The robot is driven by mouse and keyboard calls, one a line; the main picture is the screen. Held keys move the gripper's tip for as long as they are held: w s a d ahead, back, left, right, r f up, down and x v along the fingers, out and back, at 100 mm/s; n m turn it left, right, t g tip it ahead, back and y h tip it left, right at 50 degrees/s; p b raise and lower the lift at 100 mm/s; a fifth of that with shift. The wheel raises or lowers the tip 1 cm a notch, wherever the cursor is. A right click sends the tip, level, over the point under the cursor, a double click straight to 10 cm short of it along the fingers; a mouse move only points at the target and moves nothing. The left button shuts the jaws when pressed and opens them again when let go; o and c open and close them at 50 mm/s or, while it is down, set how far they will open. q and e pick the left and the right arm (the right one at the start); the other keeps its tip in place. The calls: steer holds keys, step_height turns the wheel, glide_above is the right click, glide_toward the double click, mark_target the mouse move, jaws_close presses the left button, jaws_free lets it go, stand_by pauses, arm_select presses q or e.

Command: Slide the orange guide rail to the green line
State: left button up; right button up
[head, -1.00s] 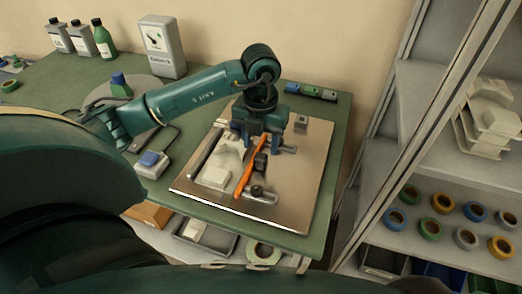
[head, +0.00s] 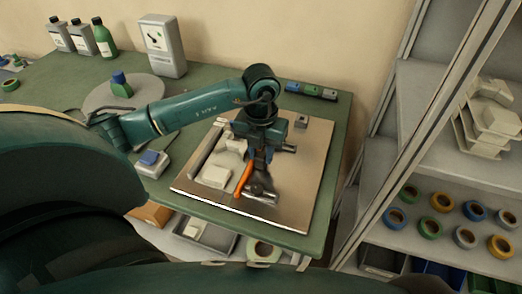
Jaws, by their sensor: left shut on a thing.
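The orange guide rail (head: 244,178) lies on the metal plate (head: 305,185). It slants toward the plate's near edge, and its far part is hidden behind my left gripper. My left gripper (head: 258,183) points down just right of the rail's near end, shut on the dark knob at the grey slotted bracket (head: 268,199). The fingers hide most of the knob. I cannot make out a green line. My right gripper is not in view.
A white block (head: 214,177) sits on the plate left of the rail, and a small grey block (head: 301,121) at its far right. A device with a blue button (head: 151,158) stands left of the plate. A shelf with tape reels (head: 441,203) stands at the right.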

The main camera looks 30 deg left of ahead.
arm_select(q)
jaws_close()
steer(key=shift+a+b, duration=0.3)
steer(key=shift+b, duration=0.05)
steer(key=shift+o, duration=2.1)
jaws_free()
steer(key=shift+o, duration=1.3)
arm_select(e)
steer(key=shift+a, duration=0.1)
arm_select(q)
steer(key=shift+r, duration=0.1)
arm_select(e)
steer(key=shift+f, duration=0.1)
